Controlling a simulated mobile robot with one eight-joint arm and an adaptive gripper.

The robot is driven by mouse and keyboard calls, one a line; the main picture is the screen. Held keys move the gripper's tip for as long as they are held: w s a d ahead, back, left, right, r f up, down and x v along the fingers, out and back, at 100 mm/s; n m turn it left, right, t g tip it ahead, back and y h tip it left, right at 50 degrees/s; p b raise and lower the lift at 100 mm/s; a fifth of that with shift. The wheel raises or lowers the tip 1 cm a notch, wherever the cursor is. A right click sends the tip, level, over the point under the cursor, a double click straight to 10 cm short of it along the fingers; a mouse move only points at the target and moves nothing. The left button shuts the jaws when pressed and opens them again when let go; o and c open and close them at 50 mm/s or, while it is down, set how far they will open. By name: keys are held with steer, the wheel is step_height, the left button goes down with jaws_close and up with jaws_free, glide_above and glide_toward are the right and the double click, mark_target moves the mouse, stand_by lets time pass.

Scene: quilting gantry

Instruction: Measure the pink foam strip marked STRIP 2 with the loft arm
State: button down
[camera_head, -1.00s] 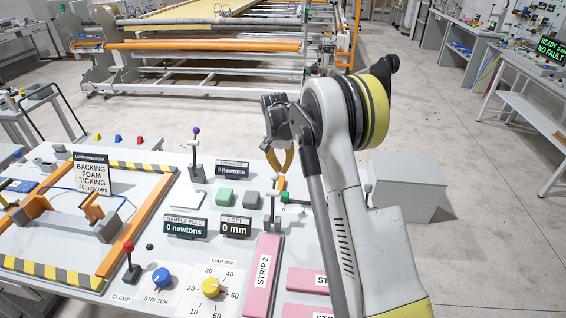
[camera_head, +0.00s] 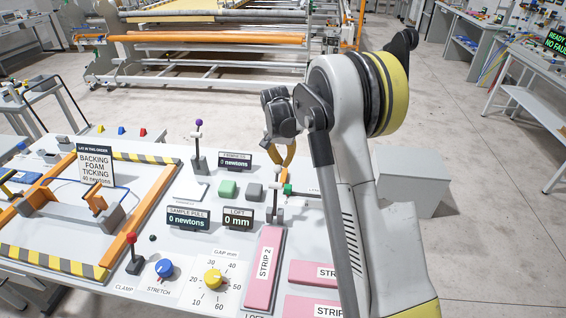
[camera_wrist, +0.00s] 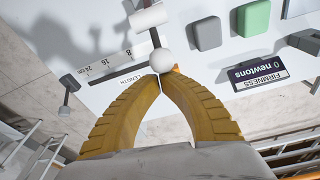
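My gripper (camera_head: 284,168) is above and behind this lever. In the wrist view its yellow fingers (camera_wrist: 161,78) curve together and meet or nearly meet at the tips. A pale ball knob (camera_wrist: 161,61) on a rod sits right at the fingertips. I cannot tell whether they touch it. No strip shows in the wrist view.
More pink strips (camera_head: 313,273) lie to the right of STRIP 2, partly behind my arm. The yellow knob (camera_head: 213,279), blue knob (camera_head: 164,268) and red-topped lever (camera_head: 132,252) are to the left. The purple-topped lever (camera_head: 198,143) stands behind. The FIRMNESS display (camera_wrist: 260,72) is near my gripper.

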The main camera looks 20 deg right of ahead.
steer(key=shift+s+a+r, duration=0.1)
step_height(320, 180, up, 2)
steer(key=r+t+h+b, duration=0.1)
steer(key=t+h+b, duration=0.2)
steer(key=t, duration=0.1)
glide_above(279, 186)
steer(key=shift+f, duration=0.25)
steer(key=s+a+f+t+h+b, duration=0.1)
steer(key=s+a+f+t+b, duration=0.1)
steer(key=s+a+b, duration=0.3)
steer(key=s+a+f+t+h+b, duration=0.2)
steer(key=s+a+f+b, duration=0.2)
steer(key=s+b, duration=0.3)
steer(key=shift+s+a+f+b, duration=0.35)
steer(key=shift+s+f, duration=0.35)
steer(key=shift+s, duration=0.55)
